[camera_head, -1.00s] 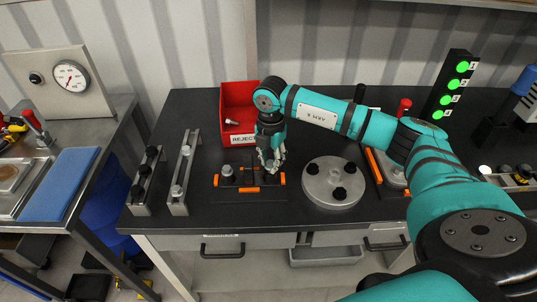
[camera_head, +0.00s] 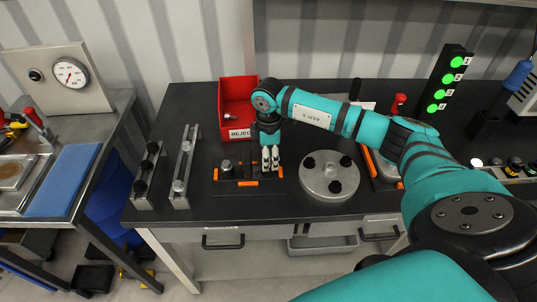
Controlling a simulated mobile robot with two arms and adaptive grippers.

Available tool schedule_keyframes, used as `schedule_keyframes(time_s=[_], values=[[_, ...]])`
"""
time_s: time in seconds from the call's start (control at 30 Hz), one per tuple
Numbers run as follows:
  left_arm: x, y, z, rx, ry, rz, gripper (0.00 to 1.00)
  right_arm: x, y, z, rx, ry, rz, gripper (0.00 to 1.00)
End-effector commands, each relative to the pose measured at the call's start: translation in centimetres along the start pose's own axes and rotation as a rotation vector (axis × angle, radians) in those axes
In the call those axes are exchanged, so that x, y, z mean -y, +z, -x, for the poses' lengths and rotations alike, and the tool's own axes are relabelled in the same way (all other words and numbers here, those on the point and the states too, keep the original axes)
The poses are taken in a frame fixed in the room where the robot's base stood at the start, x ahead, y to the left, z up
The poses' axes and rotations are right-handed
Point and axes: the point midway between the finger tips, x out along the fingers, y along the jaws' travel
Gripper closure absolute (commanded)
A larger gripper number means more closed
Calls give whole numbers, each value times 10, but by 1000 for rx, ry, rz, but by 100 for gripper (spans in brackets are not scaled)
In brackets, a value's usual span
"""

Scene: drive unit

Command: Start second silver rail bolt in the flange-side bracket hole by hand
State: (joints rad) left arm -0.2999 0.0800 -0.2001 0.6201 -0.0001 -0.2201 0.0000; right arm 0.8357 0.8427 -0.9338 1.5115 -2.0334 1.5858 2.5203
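My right gripper (camera_head: 270,167) points straight down over the right part of a black mat with orange corner marks (camera_head: 235,184). Its two fingers are close together with a narrow gap; whether anything is between them is too small to tell. A grey-topped bolt-like part (camera_head: 227,167) stands on the mat, left of the gripper. A silver rail (camera_head: 188,150) lies to the left with a silver bolt (camera_head: 178,186) near its front end. A round silver flange plate (camera_head: 330,187) with black knobs lies right of the gripper. My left gripper is not in view.
A red reject bin (camera_head: 239,92) stands just behind the gripper. A red-handled tool (camera_head: 397,106) and a tower of green lights (camera_head: 450,79) stand to the right. The dark bench top is clear in front of the rails and mat.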

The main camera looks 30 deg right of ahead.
Motion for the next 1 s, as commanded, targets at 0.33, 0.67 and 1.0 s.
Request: schedule_keyframes(time_s=[0.33,0.67,1.0], values=[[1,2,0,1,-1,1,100,-1,0,3,-2,2,3,51],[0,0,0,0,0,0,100,-2,-1,60,-3,6,3,51],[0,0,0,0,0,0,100,-1,0,114,-2,2,2,51]])
